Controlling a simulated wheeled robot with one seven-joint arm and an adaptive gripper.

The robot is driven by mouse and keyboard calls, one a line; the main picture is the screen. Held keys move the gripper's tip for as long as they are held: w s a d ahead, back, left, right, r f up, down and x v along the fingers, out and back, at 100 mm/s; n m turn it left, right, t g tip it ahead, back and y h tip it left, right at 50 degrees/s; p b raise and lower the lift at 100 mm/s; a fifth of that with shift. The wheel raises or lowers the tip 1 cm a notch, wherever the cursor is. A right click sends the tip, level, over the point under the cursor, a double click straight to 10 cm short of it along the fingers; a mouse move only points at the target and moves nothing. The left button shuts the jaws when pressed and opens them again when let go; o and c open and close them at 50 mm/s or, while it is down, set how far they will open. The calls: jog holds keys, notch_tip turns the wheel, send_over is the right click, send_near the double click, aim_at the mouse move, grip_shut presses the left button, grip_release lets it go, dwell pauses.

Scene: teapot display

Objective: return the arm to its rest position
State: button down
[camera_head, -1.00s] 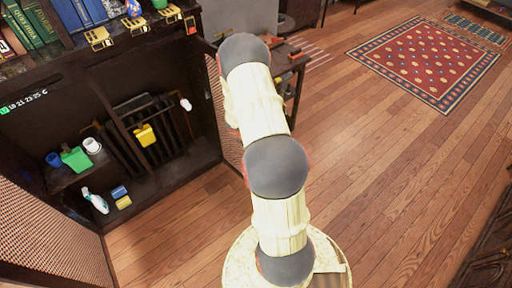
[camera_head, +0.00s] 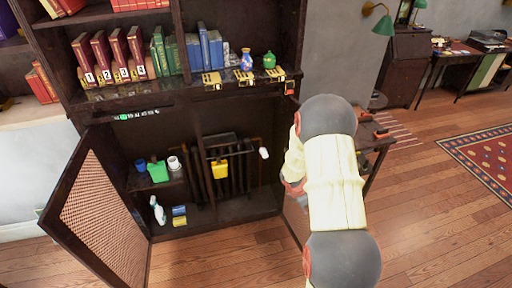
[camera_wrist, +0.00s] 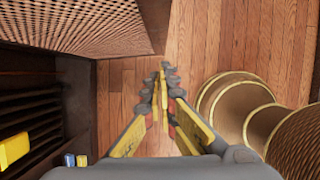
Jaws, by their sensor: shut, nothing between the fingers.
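My gripper (camera_wrist: 163,90) shows in the wrist view with its two fingers drawn together at the tips, empty, above the wooden floor. In the head view my arm reaches forward on the right of the open cabinet, and the gripper itself is mostly hidden behind the arm. In the wrist view the cabinet's dark interior is at the left of the gripper, and a mesh door (camera_wrist: 85,20) is at the top left.
The lower cabinet holds a green container (camera_head: 158,172), a yellow item (camera_head: 219,170) and a white spray bottle (camera_head: 158,211). Its left mesh door (camera_head: 100,212) stands open. Vases (camera_head: 246,60) and books stand on the shelf above. Wooden floor (camera_head: 430,190) is clear at the right.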

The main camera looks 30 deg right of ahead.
jog(key=s+a+r+m+g+y, duration=0.1)
jog(key=s+a+r+m+g, duration=0.1)
jog(key=s+a+r+m, duration=0.75)
jog(key=s+a+r+m+t+y, duration=0.1)
jog(key=s+a+r+m+t, duration=0.1)
jog(key=a+r, duration=1)
jog(key=s+a+r+m+t+y, duration=0.2)
jog(key=a+r+m+t, duration=0.2)
jog(key=a+r, duration=0.9)
notch_tip(320, 180, up, 4)
jog(key=shift+a+r+t, duration=0.15)
jog(key=shift+r+t, duration=0.1)
jog(key=shift+t, duration=0.95)
jog(key=shift+s, duration=0.1)
